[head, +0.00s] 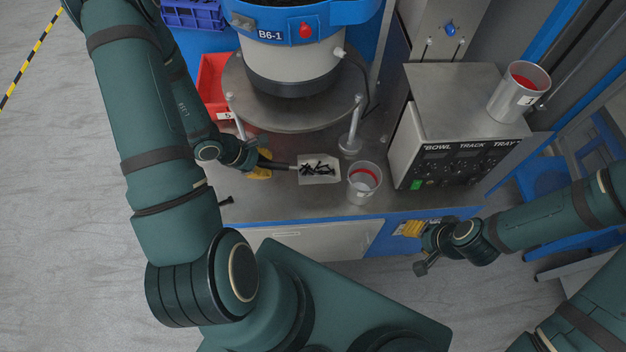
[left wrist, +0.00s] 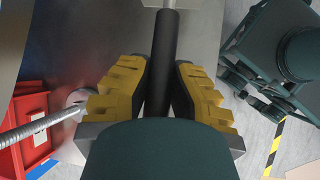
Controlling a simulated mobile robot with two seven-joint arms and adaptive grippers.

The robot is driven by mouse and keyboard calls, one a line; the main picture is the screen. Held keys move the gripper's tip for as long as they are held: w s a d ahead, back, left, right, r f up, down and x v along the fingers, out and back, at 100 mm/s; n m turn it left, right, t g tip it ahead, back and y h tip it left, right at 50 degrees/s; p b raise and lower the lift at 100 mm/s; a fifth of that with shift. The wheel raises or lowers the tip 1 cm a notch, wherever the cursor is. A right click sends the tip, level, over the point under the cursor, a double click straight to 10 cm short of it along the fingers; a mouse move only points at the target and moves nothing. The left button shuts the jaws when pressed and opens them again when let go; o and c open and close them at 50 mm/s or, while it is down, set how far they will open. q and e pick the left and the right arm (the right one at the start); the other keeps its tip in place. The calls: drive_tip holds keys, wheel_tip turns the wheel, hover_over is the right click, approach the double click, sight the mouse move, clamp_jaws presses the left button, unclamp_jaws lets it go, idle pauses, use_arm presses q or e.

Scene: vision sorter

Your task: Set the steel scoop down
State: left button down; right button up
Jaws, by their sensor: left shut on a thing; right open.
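The steel scoop (head: 332,178) is in the middle of the head view, over the grey worktop, with several small black parts in its pan. My left gripper (head: 263,165) is shut on its handle, left of the pan. In the left wrist view, the dark handle (left wrist: 165,50) runs between the yellow fingers of the same gripper (left wrist: 160,80). The pan lies just left of a cup with a red inside (head: 364,183). I cannot tell whether the scoop touches the worktop. My right gripper (head: 412,229) is open and empty, in front of the worktop's edge.
A bowl feeder (head: 293,60) on a round plate stands behind the scoop. A control box (head: 455,150) stands at right, with another cup (head: 518,95) on top. A red bin (head: 212,85) and a blue crate (head: 193,14) are at back left. Bare worktop (head: 270,205) shows in front.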

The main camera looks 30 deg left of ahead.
use_arm(q)
drive_tip(key=shift+a+f+b, duration=0.1)
drive_tip(key=shift+f+b, duration=0.6)
drive_tip(key=shift+f, duration=4.3)
drive_tip(key=c, duration=1)
unclamp_jaws()
drive_tip(key=shift+c, duration=0.2)
